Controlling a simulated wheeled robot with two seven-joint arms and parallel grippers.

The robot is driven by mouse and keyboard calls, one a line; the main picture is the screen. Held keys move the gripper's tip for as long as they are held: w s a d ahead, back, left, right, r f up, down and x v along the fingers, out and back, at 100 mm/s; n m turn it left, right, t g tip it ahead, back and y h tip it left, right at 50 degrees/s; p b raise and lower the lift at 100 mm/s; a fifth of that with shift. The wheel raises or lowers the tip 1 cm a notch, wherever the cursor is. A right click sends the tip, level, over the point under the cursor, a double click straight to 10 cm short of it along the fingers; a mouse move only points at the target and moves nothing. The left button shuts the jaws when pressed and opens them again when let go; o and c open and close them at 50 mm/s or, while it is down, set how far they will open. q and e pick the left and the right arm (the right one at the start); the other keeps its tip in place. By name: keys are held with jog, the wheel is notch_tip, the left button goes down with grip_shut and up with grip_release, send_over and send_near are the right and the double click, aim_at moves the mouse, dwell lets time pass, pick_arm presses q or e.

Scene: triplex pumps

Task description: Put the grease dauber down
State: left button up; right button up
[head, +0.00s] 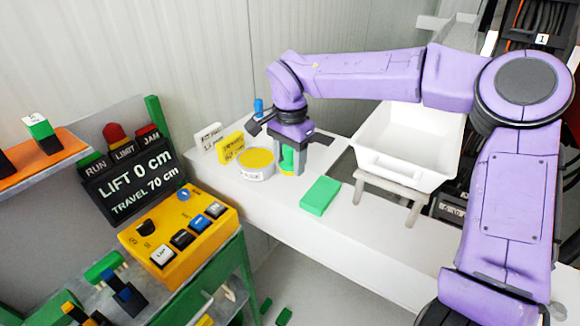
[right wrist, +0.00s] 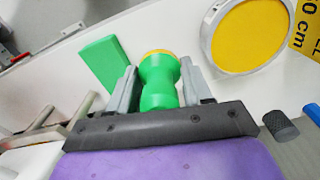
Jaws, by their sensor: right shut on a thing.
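The grease dauber (head: 287,158), a green waisted piece with a yellow end, is between the fingers of my right gripper (head: 289,165). The right wrist view also shows the dauber (right wrist: 160,85) upright between both grey fingers of the gripper (right wrist: 160,88), which is shut on it. The dauber's lower end is at or just above the white bench (head: 262,204); I cannot tell whether it touches. The fingers hide part of it. My left gripper is not in view.
A round tin with a yellow top (head: 256,160) is close left of the dauber. A green block (head: 320,196) lies at its right front. A white bin (head: 408,145) stands further right. Yellow and white signs (head: 231,147) stand behind left. A yellow control box (head: 180,236) is at left.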

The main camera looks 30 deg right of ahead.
aim_at(290, 183)
jog(key=f, duration=0.1)
jog(key=w+f, duration=0.1)
jog(key=f, duration=0.1)
jog(key=d+f, duration=0.1)
jog(key=shift+w+f, duration=0.25)
jog(key=shift+f, duration=0.05)
jog(key=shift+w+f, duration=0.1)
jog(key=shift+f, duration=0.3)
jog(key=shift+f, duration=0.1)
jog(key=o, duration=0.7)
jog(key=shift+o, duration=0.2)
notch_tip(290, 183, up, 12)
jog(key=shift+r, duration=0.2)
